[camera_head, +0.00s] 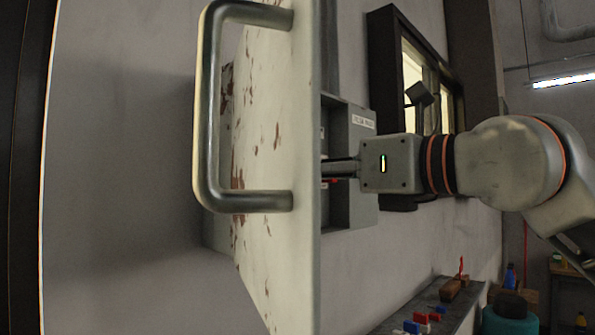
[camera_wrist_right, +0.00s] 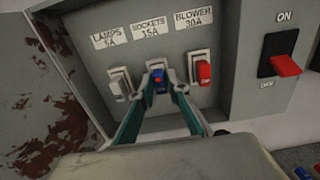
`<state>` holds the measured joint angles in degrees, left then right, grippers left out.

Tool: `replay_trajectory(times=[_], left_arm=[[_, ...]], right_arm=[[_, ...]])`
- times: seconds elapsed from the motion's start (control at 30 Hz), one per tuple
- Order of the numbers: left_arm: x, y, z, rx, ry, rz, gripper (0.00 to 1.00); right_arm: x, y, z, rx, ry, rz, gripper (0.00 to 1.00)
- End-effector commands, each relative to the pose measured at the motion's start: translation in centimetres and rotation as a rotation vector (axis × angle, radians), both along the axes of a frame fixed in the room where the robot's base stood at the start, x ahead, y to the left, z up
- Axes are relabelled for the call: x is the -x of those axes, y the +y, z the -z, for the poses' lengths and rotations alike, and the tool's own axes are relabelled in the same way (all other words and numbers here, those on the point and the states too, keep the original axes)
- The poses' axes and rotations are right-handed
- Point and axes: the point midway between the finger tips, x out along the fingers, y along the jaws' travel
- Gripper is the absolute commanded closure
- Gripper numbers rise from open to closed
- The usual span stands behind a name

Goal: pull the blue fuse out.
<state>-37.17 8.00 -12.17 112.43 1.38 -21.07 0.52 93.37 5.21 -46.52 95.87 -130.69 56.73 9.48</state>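The blue fuse (camera_wrist_right: 159,83) sits in the middle holder of the fuse panel, under the "SOCKETS 15A" label (camera_wrist_right: 150,28). My right gripper (camera_wrist_right: 160,88) reaches into the fuse box, one finger on each side of the blue fuse. Whether the fingers press on it is not clear. In the head view my right gripper (camera_head: 326,169) enters the grey fuse box (camera_head: 362,205) from the right; the blue fuse is hidden there. My left gripper is not in view.
A white fuse (camera_wrist_right: 119,86) sits left and a red fuse (camera_wrist_right: 204,72) right of the blue one. A switch with a red lever (camera_wrist_right: 285,65) is farther right. The open door (camera_head: 285,120) with its handle (camera_head: 207,110) stands left. A shelf (camera_head: 445,315) holds small coloured items.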

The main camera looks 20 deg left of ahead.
Motion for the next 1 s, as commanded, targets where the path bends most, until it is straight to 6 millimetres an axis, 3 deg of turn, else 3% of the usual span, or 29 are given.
replay_trajectory(times=[0.9, 0.97, 1.0], left_arm=[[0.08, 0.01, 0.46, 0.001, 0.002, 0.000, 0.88], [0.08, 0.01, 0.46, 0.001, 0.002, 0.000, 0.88], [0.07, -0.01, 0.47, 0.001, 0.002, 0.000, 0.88]], right_arm=[[0.03, 0.01, -0.02, 0.000, -0.001, 0.000, 0.84], [0.02, 0.01, -0.02, 0.000, -0.001, 0.000, 1.00], [0.03, 0.01, -0.01, 0.000, -0.001, 0.000, 1.00]])
